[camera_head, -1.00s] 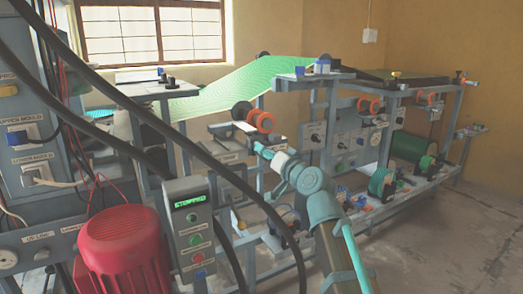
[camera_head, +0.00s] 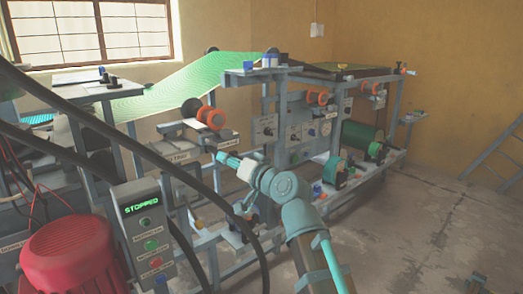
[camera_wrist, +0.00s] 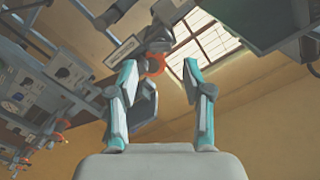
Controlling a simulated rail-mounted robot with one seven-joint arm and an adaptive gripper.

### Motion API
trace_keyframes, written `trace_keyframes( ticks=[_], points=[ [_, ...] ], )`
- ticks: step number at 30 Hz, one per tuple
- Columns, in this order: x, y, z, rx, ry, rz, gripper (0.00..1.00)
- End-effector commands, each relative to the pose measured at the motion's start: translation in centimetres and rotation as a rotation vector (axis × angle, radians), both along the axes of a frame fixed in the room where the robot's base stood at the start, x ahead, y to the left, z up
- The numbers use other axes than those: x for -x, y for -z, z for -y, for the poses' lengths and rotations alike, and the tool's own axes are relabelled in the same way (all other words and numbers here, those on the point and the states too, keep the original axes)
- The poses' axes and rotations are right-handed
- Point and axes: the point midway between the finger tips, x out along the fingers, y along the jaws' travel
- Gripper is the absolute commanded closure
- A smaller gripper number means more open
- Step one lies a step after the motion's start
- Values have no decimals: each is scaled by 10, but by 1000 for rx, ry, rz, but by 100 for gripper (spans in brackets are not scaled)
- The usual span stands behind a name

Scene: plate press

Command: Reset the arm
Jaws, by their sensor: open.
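My gripper (camera_head: 225,158) is at the middle of the head view, on the end of my teal arm, in front of the plate press frame (camera_head: 285,108). In the wrist view my gripper (camera_wrist: 160,78) shows its two teal fingers wide apart with nothing between them. The wrist view is tilted, with the machine, the wall and the window behind the fingers. I cannot see the gripper touching anything in the head view.
A control box (camera_head: 148,225) reading STOPPED stands at front left beside a red motor (camera_head: 75,258). Black cables (camera_head: 205,165) cross in front of the machine. A green sheet (camera_head: 195,82) runs along its top. Bare floor (camera_head: 430,220) lies at right, with a ladder-like frame (camera_head: 495,150).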

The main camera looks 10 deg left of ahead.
Motion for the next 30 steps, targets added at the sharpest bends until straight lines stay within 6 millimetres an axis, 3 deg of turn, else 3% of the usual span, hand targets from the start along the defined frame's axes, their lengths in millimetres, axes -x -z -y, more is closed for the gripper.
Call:
trace_keyframes(
  ticks=[2, 5, 11, 15, 21, 24, 30],
  points=[
    [7, 15, -3, 59, -32, -31, 50],
    [22, 53, -3, 195, -87, -102, 50],
    [42, 185, 27, 504, -155, -346, 50],
    [60, 272, 67, 681, -177, -541, 50],
    [103, 380, 139, 898, -202, -842, 50],
    [129, 422, 174, 985, -213, -992, 50],
    [189, 485, 240, 1122, -237, -1281, 50]
  ],
)
